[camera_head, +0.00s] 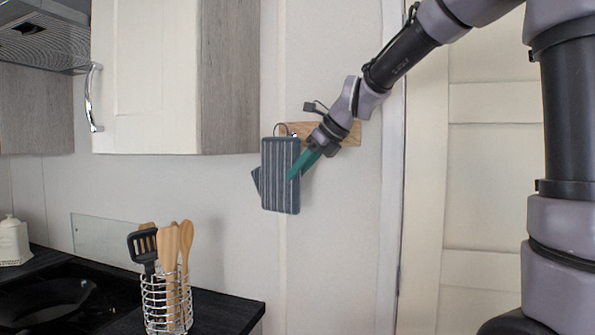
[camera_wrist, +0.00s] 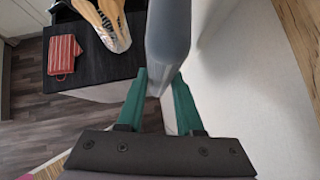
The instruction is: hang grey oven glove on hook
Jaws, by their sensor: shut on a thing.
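The grey striped oven glove (camera_head: 280,185) hangs upright in front of the wall, with a loop at its top. My gripper (camera_head: 301,168) has green fingers shut on the glove's right edge. In the wrist view, the glove (camera_wrist: 168,35) stands edge-on between the fingertips (camera_wrist: 158,78). The wooden hook board (camera_head: 346,134) is on the wall behind the glove and my wrist. The loop is by the board's left end. I cannot tell whether it is around a hook, as the hooks there are mostly hidden. A dark corner (camera_head: 256,180) shows behind the glove's left edge.
A wall cupboard (camera_head: 150,80) is up left of the glove. A wire holder (camera_head: 167,303) with wooden utensils and a black spatula stands on the dark counter (camera_head: 228,308) below. A red striped cloth (camera_wrist: 63,56) shows at the counter's edge. A door (camera_head: 488,190) is at right.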

